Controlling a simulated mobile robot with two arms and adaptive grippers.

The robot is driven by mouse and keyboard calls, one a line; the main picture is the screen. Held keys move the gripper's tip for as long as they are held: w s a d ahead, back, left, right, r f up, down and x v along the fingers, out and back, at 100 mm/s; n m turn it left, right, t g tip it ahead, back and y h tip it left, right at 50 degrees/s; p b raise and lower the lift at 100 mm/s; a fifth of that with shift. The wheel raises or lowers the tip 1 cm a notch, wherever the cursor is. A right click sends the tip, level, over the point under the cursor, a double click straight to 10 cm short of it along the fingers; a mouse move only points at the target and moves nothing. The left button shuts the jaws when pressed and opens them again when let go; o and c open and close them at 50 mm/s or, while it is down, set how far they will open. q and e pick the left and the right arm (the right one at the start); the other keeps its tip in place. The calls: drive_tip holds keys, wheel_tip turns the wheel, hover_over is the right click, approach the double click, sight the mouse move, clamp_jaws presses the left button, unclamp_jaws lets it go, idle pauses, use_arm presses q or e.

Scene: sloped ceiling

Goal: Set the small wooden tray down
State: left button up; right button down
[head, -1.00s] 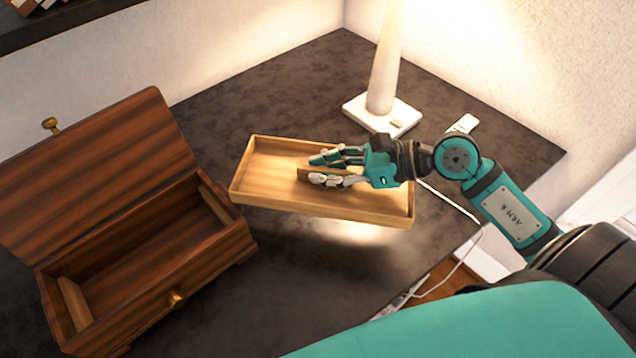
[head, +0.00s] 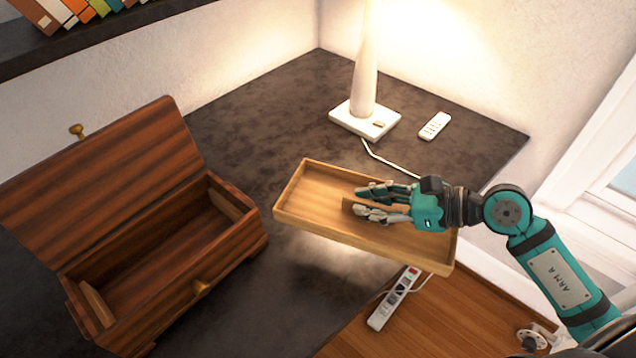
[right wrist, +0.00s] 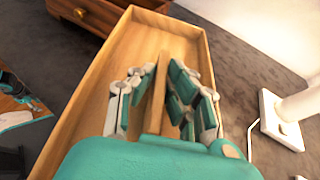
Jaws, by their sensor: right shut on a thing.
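The small wooden tray (head: 300,205) is a light, shallow, rectangular box with a thin middle divider (right wrist: 157,95). My right gripper (head: 365,202) is shut on this divider, with fingers on both sides of it. The tray seems held above the dark table (head: 270,110), slightly tilted, with a lit patch beneath it. Its near right corner reaches past the table's front edge in the head view. The right wrist view shows the tray's rim (right wrist: 85,95) around the fingers.
An open, empty dark wooden chest (head: 165,255) stands left of the tray. A lamp (head: 365,115) and a white remote (head: 435,125) are at the back right. A power strip (head: 395,297) lies below the front edge.

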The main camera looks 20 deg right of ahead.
sight(351, 186)
drive_tip(key=shift+m+t+h, duration=0.3)
drive_tip(key=shift+m+t, duration=0.3)
drive_tip(key=shift+t, duration=0.1)
drive_tip(key=w, duration=0.2)
drive_tip(key=w+f, duration=0.1)
drive_tip(key=w, duration=0.1)
drive_tip(key=w+d+f+b, duration=0.1)
drive_tip(key=w, duration=0.1)
drive_tip(key=shift+f, duration=0.15)
drive_tip(key=w+a+f+m+t+h+b, duration=0.1)
drive_tip(key=w+a+b, duration=0.15)
drive_tip(key=w, duration=0.75)
drive_tip(key=w+a+f+m+t+h+b, duration=0.15)
drive_tip(key=w+a, duration=0.25)
drive_tip(key=w, duration=0.6)
drive_tip(key=shift+g, duration=0.25)
drive_tip(key=f, duration=0.4)
drive_tip(key=shift+s+f, duration=0.2)
drive_tip(key=shift+f, duration=2.6)
drive_tip(key=c, duration=1.4)
unclamp_jaws()
drive_tip(key=shift+f, duration=0.1)
drive_tip(key=shift+o, duration=0.2)
